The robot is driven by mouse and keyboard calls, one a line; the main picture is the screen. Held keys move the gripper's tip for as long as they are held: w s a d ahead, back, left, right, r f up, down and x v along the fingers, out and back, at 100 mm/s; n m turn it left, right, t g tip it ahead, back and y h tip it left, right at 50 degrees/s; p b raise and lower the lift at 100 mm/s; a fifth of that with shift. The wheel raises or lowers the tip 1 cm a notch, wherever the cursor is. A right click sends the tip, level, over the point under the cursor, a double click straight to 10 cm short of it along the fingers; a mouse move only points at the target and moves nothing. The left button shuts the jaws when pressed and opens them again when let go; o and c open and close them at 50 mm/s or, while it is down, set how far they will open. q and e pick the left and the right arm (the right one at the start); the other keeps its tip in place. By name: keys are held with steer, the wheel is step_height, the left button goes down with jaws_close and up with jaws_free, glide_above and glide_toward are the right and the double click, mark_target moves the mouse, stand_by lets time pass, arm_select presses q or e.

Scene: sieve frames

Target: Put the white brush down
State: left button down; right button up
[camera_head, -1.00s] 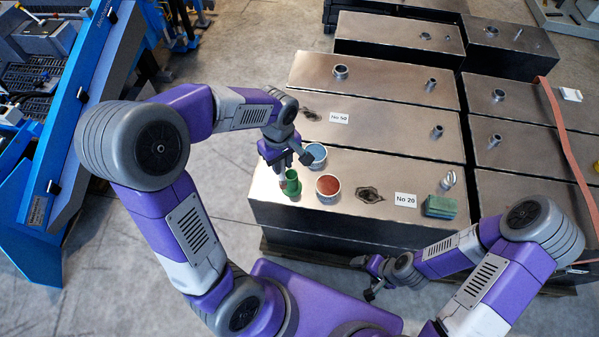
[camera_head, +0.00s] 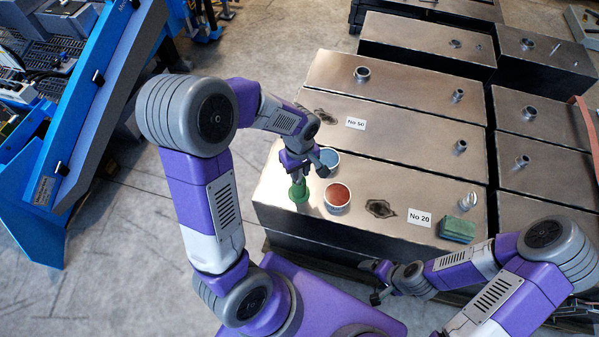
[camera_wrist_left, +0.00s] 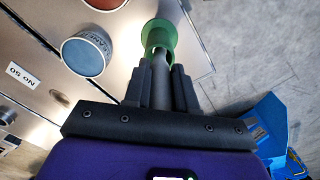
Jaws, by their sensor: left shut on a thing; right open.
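My left gripper (camera_head: 298,178) is shut on the white brush, pointing down over a green holder (camera_head: 299,194) at the near left of the metal block. In the left wrist view, the brush's greyish handle (camera_wrist_left: 160,72) runs between the closed fingers (camera_wrist_left: 161,88) into the mouth of the green holder (camera_wrist_left: 158,36). The brush's lower end is hidden in the holder; I cannot tell whether it touches the bottom. My right gripper (camera_head: 376,282) is open and empty, low in front of the block's near edge.
A tub with blue contents (camera_head: 328,158) and one with red contents (camera_head: 337,197) stand close right of the green holder. A dark-rimmed hole (camera_head: 381,208), a No 20 label (camera_head: 419,217) and a green block (camera_head: 458,230) lie further right.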

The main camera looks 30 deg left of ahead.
arm_select(q)
steer(key=shift+f, duration=0.15)
steer(key=c, duration=1.4)
jaws_free()
steer(key=shift+f, duration=0.1)
steer(key=o, duration=0.5)
step_height(320, 180, up, 12)
steer(key=p, duration=0.4)
steer(key=shift+r, duration=0.25)
